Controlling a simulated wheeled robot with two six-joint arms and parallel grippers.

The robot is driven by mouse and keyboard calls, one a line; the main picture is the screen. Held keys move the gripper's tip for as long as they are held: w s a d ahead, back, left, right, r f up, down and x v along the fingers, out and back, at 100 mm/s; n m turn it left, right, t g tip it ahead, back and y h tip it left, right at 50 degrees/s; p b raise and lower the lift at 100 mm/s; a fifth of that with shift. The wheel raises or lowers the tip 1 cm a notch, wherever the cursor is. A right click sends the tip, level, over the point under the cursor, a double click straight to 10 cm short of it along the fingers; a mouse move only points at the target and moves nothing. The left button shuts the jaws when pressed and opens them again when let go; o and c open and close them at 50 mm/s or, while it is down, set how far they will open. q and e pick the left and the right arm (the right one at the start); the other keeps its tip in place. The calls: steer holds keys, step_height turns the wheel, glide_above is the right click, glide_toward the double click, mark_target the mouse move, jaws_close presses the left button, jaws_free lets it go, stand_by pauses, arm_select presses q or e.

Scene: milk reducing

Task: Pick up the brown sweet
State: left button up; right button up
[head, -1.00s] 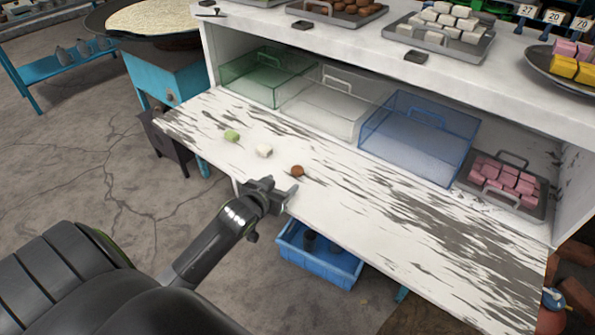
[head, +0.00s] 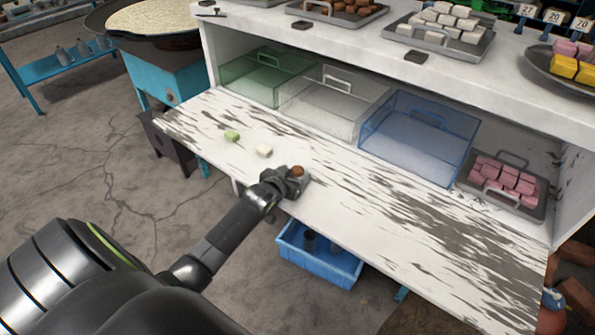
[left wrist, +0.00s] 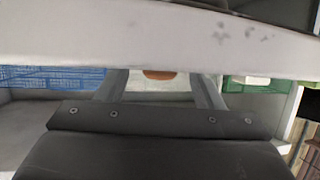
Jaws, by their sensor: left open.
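The brown sweet (head: 297,170) lies on the worn white board, right at my left gripper (head: 291,180). In the left wrist view the brown sweet (left wrist: 159,74) shows between the two fingers of my left gripper (left wrist: 160,84), with its upper part cut off by a pale edge. The left gripper is open, and the frames do not show a grip on the sweet. A white sweet (head: 264,151) and a green sweet (head: 232,136) lie on the board to the left. My right gripper is not in view.
Green (head: 240,82), clear (head: 315,108) and blue (head: 395,145) boxes stand along the back of the board (head: 400,235). A tray of pink sweets (head: 525,207) is at the right. A shelf (head: 345,50) overhangs the boxes. The board's front right is bare.

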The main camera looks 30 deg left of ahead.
arm_select(q)
steer(key=c, duration=1.1)
steer(key=shift+o, duration=0.2)
